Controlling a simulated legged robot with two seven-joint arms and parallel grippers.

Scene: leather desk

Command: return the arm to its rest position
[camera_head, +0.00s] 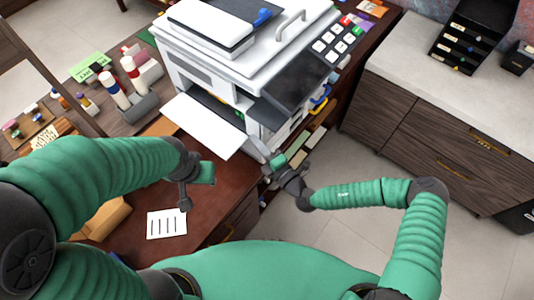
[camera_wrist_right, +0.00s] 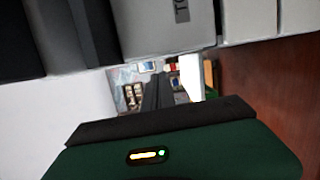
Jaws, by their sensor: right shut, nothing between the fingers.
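My right arm, green with dark joints, comes in from the lower right of the head view. Its dark gripper (camera_head: 272,168) is shut and empty, beside the printer's lower front corner and over the gap right of the desk. In the right wrist view the green wrist housing fills the bottom, and the dark fingers (camera_wrist_right: 158,92) show small beyond it. My left arm reaches in from the left. Its gripper (camera_head: 190,192) hangs over the desk near a white card with dark lines (camera_head: 167,224); I cannot tell whether its fingers are open.
The white printer (camera_head: 215,75) stands on the brown desk (camera_head: 215,200), its paper sheet (camera_head: 203,125) sticking out toward my grippers. Bottles (camera_head: 115,90) stand on the left. A grey-topped cabinet (camera_head: 440,90) is at right. Open floor (camera_head: 370,150) lies between desk and cabinet.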

